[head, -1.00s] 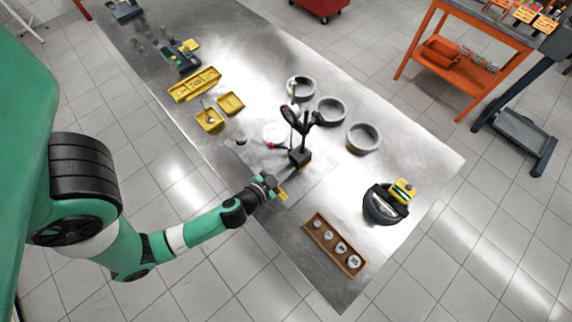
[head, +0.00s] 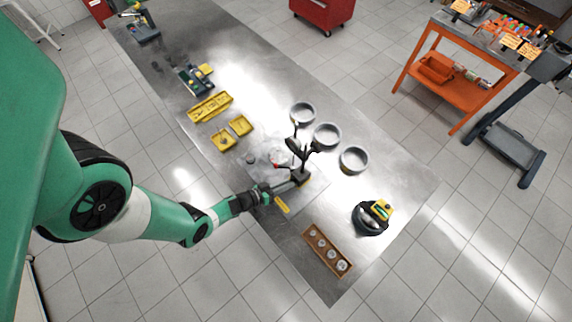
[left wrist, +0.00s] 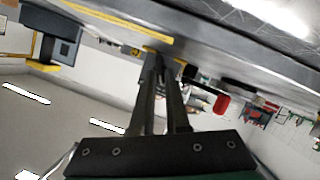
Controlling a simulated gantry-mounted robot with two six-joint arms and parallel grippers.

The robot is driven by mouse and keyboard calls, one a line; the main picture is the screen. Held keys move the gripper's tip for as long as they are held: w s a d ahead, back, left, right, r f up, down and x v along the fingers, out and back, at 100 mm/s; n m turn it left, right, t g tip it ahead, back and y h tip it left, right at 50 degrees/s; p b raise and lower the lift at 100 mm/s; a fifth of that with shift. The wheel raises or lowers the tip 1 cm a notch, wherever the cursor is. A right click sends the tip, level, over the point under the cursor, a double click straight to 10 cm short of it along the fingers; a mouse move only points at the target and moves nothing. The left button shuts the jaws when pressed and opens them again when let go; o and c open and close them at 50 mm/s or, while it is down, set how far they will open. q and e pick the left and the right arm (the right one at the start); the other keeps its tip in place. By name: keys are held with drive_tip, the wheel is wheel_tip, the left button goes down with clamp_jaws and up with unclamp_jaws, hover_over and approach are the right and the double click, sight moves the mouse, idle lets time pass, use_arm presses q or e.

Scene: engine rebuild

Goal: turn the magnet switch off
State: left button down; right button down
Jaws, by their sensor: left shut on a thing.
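The magnetic base (head: 300,178) is a small dark block on the table with a black jointed stand (head: 301,149) rising from it. My left gripper (head: 289,186) reaches it from the left, low over the table, with its fingers at the side of the base. In the left wrist view its two dark fingers (left wrist: 160,62) run close together, shut on the magnet switch. The switch itself is mostly hidden by the fingertips; a small yellow-orange spot shows there. My right gripper is not in view.
A yellow strip (head: 281,204) lies just in front of the gripper. Grey rings (head: 354,160) stand behind the base. A brown tray (head: 327,251) with several round parts and a black rounded object (head: 369,219) with a yellow piece lie to the right. Yellow trays (head: 222,140) lie to the left.

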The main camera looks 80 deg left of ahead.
use_arm(q)
drive_tip(key=shift+s+a+f+n+t+h+b, duration=0.15)
drive_tip(key=shift+n+t+h+b, duration=0.2)
drive_tip(key=shift+n, duration=0.35)
drive_tip(key=shift+w+a+f+n+t+h+b, duration=0.15)
drive_tip(key=shift+n+t+h+b, duration=0.15)
drive_tip(key=shift+n, duration=0.4)
drive_tip(key=shift+s, duration=0.1)
drive_tip(key=c, duration=1.1)
unclamp_jaws()
drive_tip(key=shift+r, duration=0.1)
